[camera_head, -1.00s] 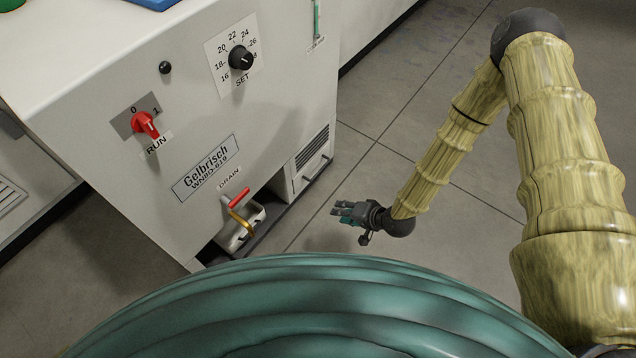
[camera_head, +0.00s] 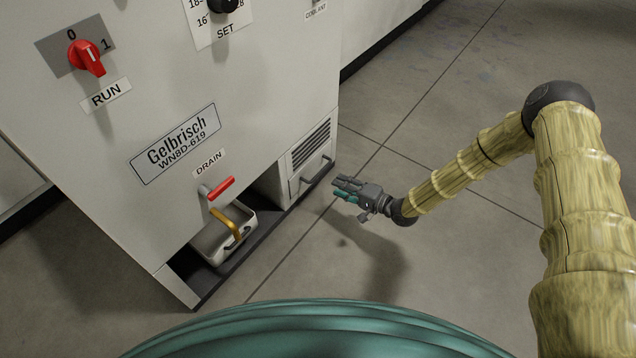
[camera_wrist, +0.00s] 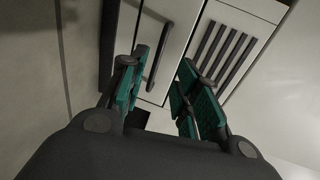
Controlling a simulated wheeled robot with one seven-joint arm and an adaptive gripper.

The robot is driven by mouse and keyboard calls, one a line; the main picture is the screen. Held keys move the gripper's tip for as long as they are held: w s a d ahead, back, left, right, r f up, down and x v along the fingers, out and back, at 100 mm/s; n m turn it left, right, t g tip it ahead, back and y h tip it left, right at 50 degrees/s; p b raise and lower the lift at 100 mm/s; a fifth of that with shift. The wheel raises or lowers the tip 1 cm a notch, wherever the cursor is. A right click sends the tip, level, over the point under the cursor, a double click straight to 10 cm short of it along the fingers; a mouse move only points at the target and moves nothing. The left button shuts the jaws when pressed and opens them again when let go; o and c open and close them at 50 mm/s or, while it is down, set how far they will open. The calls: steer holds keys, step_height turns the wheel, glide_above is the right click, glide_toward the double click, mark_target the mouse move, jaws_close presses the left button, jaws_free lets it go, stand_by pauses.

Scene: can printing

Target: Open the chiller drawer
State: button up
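The chiller (camera_head: 215,90) is a white cabinet labelled Gelbrisch. Its drawer (camera_head: 296,178) is low at the right corner, with a vent grille (camera_head: 311,146) and a dark bar handle (camera_head: 318,172). The drawer front looks flush or nearly so. In the wrist view the handle (camera_wrist: 157,58) and the grille (camera_wrist: 222,50) show beyond the fingers. My gripper (camera_head: 345,187) is just right of the handle, apart from it. In the wrist view its teal-padded fingers (camera_wrist: 160,88) are spread with nothing between them.
A red RUN switch (camera_head: 88,60) is above. Open tiled floor (camera_head: 430,280) lies to the right.

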mark_target(318, 174)
steer(key=shift+b+x, duration=2.4)
steer(key=shift+x, duration=3.1)
steer(key=shift+w+d, duration=0.1)
steer(key=shift+c, duration=0.5)
jaws_close()
